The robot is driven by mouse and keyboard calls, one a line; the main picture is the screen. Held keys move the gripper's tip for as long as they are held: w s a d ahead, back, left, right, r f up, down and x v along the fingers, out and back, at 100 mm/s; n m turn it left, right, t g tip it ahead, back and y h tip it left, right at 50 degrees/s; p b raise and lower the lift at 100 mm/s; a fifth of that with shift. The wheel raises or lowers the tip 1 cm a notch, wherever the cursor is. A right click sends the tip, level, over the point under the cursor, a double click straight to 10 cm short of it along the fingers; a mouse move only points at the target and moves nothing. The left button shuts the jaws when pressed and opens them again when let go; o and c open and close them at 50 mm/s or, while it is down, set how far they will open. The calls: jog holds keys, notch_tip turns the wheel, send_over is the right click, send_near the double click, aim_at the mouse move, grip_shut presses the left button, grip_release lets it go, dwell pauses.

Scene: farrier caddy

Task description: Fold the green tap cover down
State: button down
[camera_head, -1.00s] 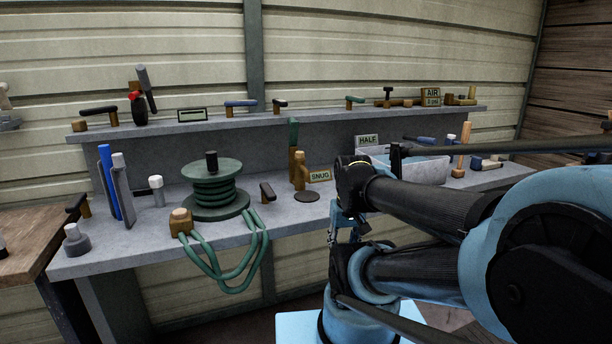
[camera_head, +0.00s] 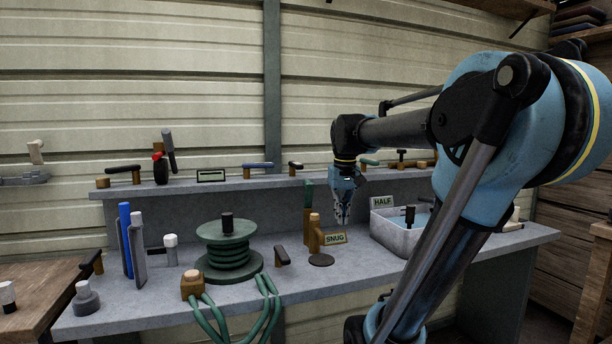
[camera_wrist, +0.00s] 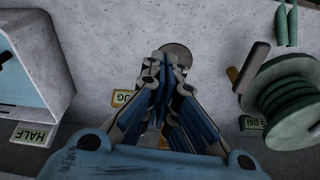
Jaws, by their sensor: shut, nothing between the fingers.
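The green tap cover (camera_head: 308,194) stands upright as a narrow flap at the back of the brass tap (camera_head: 314,234), on the grey bench. A dark round disc (camera_head: 321,259) lies flat in front of the tap. My gripper (camera_head: 341,222) points down, shut and empty, just right of the tap and cover and apart from them in the head view. In the wrist view my shut fingers (camera_wrist: 163,68) lie over the bench, with the disc (camera_wrist: 178,53) beyond their tips. The green cover cannot be made out in the wrist view; my gripper blocks much of that area.
A SNUG sign (camera_head: 335,239) stands beside the tap. A grey water trough (camera_head: 398,240) with a HALF sign (camera_head: 382,202) is at right. A green hose reel (camera_head: 229,258) and a dark-handled lever (camera_head: 282,256) are at left. A shelf (camera_head: 240,184) runs behind.

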jog(key=w+a+r+n, duration=0.1)
jog(key=w+a+r, duration=0.3)
jog(key=w+r, duration=0.95)
notch_tip(320, 180, up, 6)
jog(key=g, duration=0.1)
send_over(306, 178)
jog(key=w, duration=0.3)
jog(key=shift+n, duration=0.4)
jog(key=f, duration=0.6)
jog(key=a+f, duration=0.1)
jog(key=f, duration=0.2)
jog(key=shift+s+d+f, duration=0.2)
jog(key=shift+s+f, duration=0.1)
jog(key=shift+s, duration=0.35)
jog(key=shift+s+d+f, duration=0.2)
jog(key=shift+s+f, duration=0.1)
jog(key=shift+s, duration=0.3)
jog(key=shift+s+d+f, duration=0.15)
jog(key=shift+s+f, duration=0.05)
jog(key=shift+s, duration=0.4)
